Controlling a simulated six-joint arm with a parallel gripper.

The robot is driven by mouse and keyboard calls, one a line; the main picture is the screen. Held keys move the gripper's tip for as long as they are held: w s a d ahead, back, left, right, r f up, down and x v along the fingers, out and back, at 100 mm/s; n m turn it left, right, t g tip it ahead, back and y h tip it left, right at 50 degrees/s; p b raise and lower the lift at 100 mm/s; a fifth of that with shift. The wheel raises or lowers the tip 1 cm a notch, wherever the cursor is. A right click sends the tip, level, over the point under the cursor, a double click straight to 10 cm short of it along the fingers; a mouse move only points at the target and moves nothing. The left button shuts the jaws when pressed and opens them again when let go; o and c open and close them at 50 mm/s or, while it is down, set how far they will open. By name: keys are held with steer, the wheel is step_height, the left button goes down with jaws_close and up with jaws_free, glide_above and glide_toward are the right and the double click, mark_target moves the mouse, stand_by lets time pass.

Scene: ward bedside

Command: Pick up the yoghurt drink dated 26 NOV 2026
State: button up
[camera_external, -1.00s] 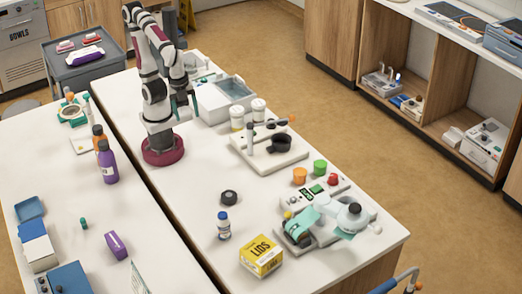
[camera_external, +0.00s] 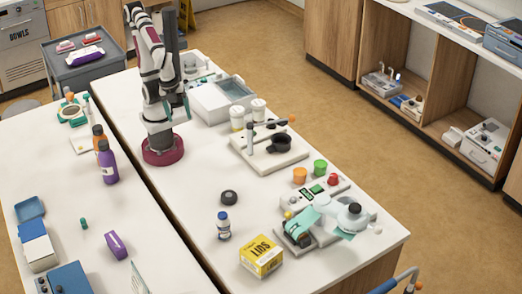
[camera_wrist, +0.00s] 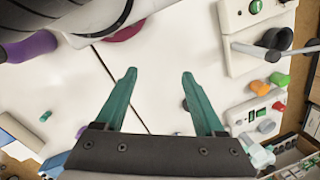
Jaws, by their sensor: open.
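No date can be read in either view, so I cannot tell which item is the yoghurt drink dated 26 NOV 2026. Bottle-like items are a purple bottle (camera_external: 108,166) and an orange bottle (camera_external: 99,142) on the left table, a small blue-capped bottle (camera_external: 223,228) on the right table, and two pale tubs, one (camera_external: 237,120) left of the other (camera_external: 258,108). My gripper (camera_external: 176,106) is above the right table near my base. In the wrist view my gripper (camera_wrist: 158,82) is open, with nothing between its teal fingers. The purple bottle (camera_wrist: 34,45) shows at upper left there.
A grey-white tray box (camera_external: 222,98) and a stand with a black cup (camera_external: 281,143) are right of my arm. Farther forward are a yellow LIDS box (camera_external: 261,257), a black ring (camera_external: 229,197) and a teal-and-white device (camera_external: 325,222). A gap separates the two tables.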

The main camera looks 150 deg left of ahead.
stand_by(0.3)
steer(key=shift+o, duration=0.4)
steer(key=n+t+y, duration=0.1)
steer(key=n+t, duration=0.7)
steer(key=t, duration=0.5)
glide_toward(222, 214)
step_height(222, 214, down, 2)
steer(key=w, duration=0.3)
steer(key=x, duration=0.6)
steer(key=shift+w+a+f, duration=0.2)
steer(key=shift+w+a, duration=0.1)
steer(key=shift+a, duration=0.15)
jaws_close()
